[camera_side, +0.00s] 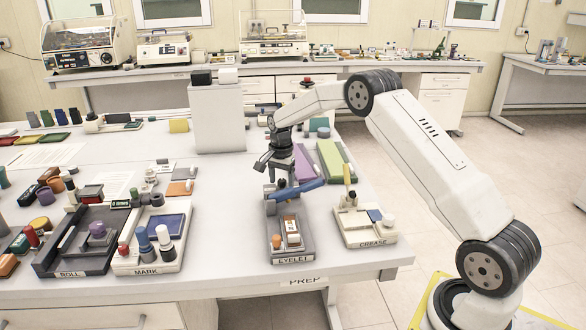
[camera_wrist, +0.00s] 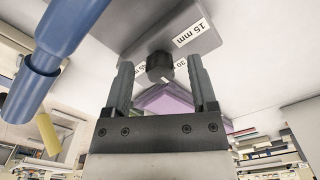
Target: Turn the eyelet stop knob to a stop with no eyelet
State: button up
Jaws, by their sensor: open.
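The eyelet station (camera_side: 306,255), a grey base marked EYELET with a blue lever (camera_side: 304,189), stands on the prep table. In the wrist view a dark round knob (camera_wrist: 159,66) sits on the grey plate (camera_wrist: 150,30). The label "15 mm" (camera_wrist: 192,33) reads clearly on this plate; other small labels beside the knob are partly hidden. My gripper (camera_wrist: 157,74) is open, one finger on each side of the knob, with gaps visible. In the side view my gripper (camera_side: 281,166) is above the rear of the station, and I cannot make out the knob there.
The blue lever (camera_wrist: 62,45) is close beside my left finger in the wrist view. The CREASE station (camera_side: 365,228) is to the right, the MARK station (camera_side: 152,246) to the left. Purple (camera_side: 304,160) and green (camera_side: 335,160) pieces lie behind. Table between MARK and EYELET is clear.

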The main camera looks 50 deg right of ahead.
grip_shut()
jog(key=shift+n, duration=0.4)
jog(key=n, duration=0.8)
jog(key=shift+d+n, duration=0.1)
jog(key=shift+n, duration=0.3)
jog(key=n, duration=0.4)
jog(key=shift+r+n, duration=0.1)
jog(key=shift+n, duration=2.1)
